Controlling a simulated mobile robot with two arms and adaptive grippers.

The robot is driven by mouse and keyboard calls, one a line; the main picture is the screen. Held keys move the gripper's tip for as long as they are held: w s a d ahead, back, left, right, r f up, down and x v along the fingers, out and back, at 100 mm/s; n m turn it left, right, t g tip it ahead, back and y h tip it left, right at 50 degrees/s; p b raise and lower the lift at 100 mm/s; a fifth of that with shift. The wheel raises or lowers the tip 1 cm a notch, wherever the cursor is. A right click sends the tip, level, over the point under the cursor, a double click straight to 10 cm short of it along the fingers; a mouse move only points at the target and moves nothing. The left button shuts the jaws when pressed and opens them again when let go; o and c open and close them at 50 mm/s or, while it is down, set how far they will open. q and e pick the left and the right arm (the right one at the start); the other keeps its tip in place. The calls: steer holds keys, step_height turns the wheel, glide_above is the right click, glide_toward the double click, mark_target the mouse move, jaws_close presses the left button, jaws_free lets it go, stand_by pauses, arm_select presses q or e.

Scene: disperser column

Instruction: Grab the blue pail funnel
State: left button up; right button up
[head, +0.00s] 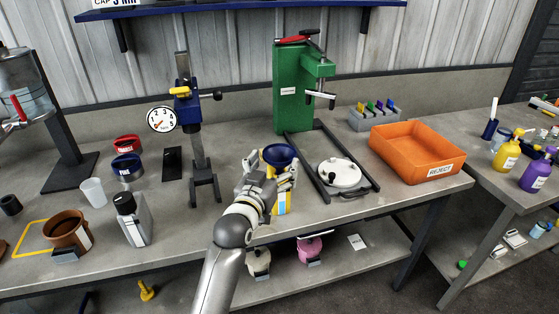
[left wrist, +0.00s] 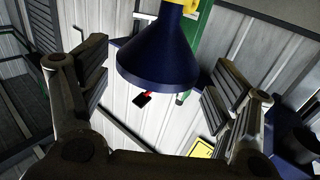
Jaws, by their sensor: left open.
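A dark blue funnel (head: 279,154) with a wide cone stands near the front edge of the middle bench, above a yellow, white and blue container (head: 281,203). My left gripper (head: 273,168) is open at the funnel, with one finger on each side of it. In the left wrist view the blue cone (left wrist: 158,60) shows between the open fingers (left wrist: 157,88), with visible gaps on both sides. A yellow part (left wrist: 190,5) shows at its narrow end. The arm hides part of the container. My right gripper is not in view.
A green press (head: 290,90) stands behind, with a white round lid (head: 340,173) at its foot. An orange reject bin (head: 416,148) is to the right. A dial stand (head: 196,140) and a grey bottle (head: 133,222) are to the left.

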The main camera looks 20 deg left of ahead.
arm_select(q)
steer(key=shift+w+d+p, duration=0.1)
steer(key=shift+w+p, duration=0.2)
steer(key=shift+w, duration=1.95)
steer(key=c, duration=1)
steer(key=shift+r, duration=0.2)
steer(key=shift+c, duration=0.2)
